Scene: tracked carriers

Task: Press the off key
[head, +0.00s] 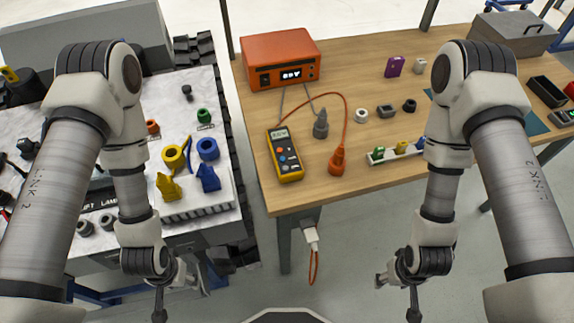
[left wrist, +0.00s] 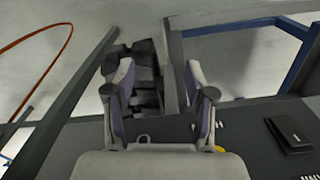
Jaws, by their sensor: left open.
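An orange box (head: 281,62) with a lit display and front controls stands at the back left of the wooden table. A yellow and black multimeter (head: 285,154) with a small screen and several buttons lies in front of it. I cannot read which key is marked off. My left gripper (head: 185,280) is low beside the front of the white-topped bench, apart from both devices. In the left wrist view its two fingers (left wrist: 160,88) are spread and empty. My right gripper (head: 385,281) is low in front of the table, mostly hidden by its wrist.
The wooden table (head: 345,98) also holds a grey cone-like part (head: 321,125), an orange plug (head: 337,160) on a cable and a white rack (head: 391,154). The white-topped bench (head: 125,85) at left carries yellow and blue parts. Floor shows between the two.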

